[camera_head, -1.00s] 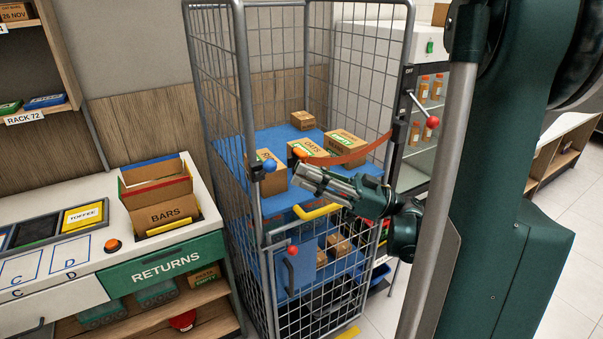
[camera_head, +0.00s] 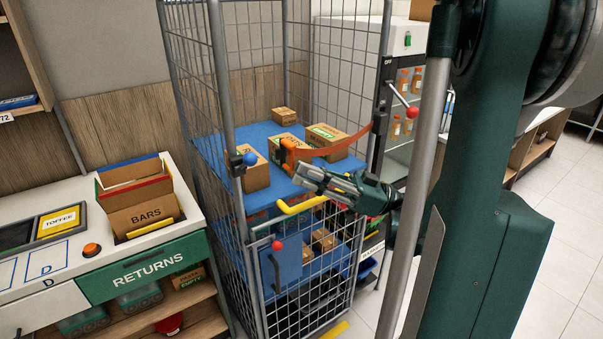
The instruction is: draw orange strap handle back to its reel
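The orange strap (camera_head: 340,149) reaches across the front of the wire cage trolley (camera_head: 222,110). It sags slightly from the reel (camera_head: 380,123) on the right post to its orange handle (camera_head: 287,152). The handle is right of the left post's blue-knobbed catch (camera_head: 249,158), with a gap between them. My gripper (camera_head: 303,174) points left, just below and right of the handle. Its fingers look parted, with nothing seen between them. It appears apart from the handle, though depth is hard to judge.
Cardboard boxes (camera_head: 327,137) stand on the blue shelf (camera_head: 265,133) behind the strap. Below my gripper are a yellow handle (camera_head: 300,207) and the lower cage gate (camera_head: 318,290). A red-knobbed lever (camera_head: 412,112) stands right of the reel. The returns counter (camera_head: 180,238) is at left.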

